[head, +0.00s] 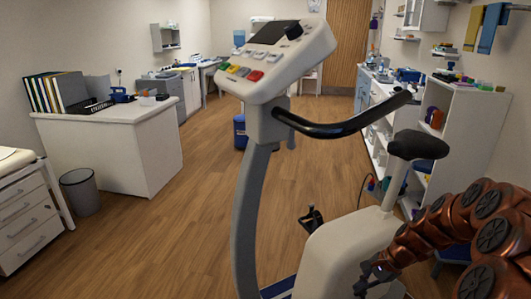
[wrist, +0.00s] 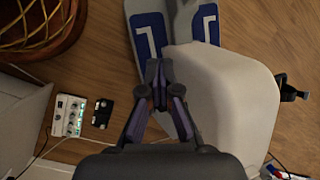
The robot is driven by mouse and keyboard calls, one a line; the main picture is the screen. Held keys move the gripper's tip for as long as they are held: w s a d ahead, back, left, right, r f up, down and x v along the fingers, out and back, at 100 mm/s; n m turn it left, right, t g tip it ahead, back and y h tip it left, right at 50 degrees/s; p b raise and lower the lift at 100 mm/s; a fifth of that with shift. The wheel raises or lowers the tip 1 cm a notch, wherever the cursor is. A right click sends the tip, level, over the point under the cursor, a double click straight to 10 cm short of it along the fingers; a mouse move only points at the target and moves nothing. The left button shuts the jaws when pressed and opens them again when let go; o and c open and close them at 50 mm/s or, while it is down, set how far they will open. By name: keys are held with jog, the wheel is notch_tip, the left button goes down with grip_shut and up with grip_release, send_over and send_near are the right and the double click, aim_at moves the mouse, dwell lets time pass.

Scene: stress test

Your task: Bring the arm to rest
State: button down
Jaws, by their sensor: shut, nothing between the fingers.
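My gripper (wrist: 157,68) is in the middle of the wrist view, its dark fingers together with nothing between them. In the head view my copper-coloured arm reaches in from the lower right, and my gripper (head: 372,272) is beside the white housing of the exercise bike (head: 337,243). The wrist view looks down on the bike's pale housing (wrist: 225,105), just right of the fingers, with its blue-marked base (wrist: 150,32) beyond. I cannot tell whether the fingers touch the bike.
The bike's console (head: 277,60), handlebar and seat (head: 418,146) rise close to my arm. White shelves (head: 465,135) stand behind on the right. Open wooden floor (head: 165,235) lies left of the bike.

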jog(key=s+a+r+n+g+h+p, duration=0.1)
jog(key=s+a+r+n+p, duration=0.3)
jog(key=s+r, duration=0.4)
jog(key=s+a+r+n+g+p, duration=0.15)
jog(key=s+a+r+n, duration=0.35)
jog(key=r, duration=0.5)
jog(key=s+r+n+h+p, duration=0.2)
jog(key=s+r, duration=0.3)
jog(key=s, duration=0.5)
jog(key=s+r+n+h+p, duration=0.2)
jog(key=s+r+p, duration=0.2)
jog(key=s, duration=0.6)
jog(key=shift+s+a+r+n+p, duration=0.15)
jog(key=shift+a+r+n+p, duration=0.2)
jog(key=shift+r, duration=0.7)
jog(key=shift+g, duration=0.25)
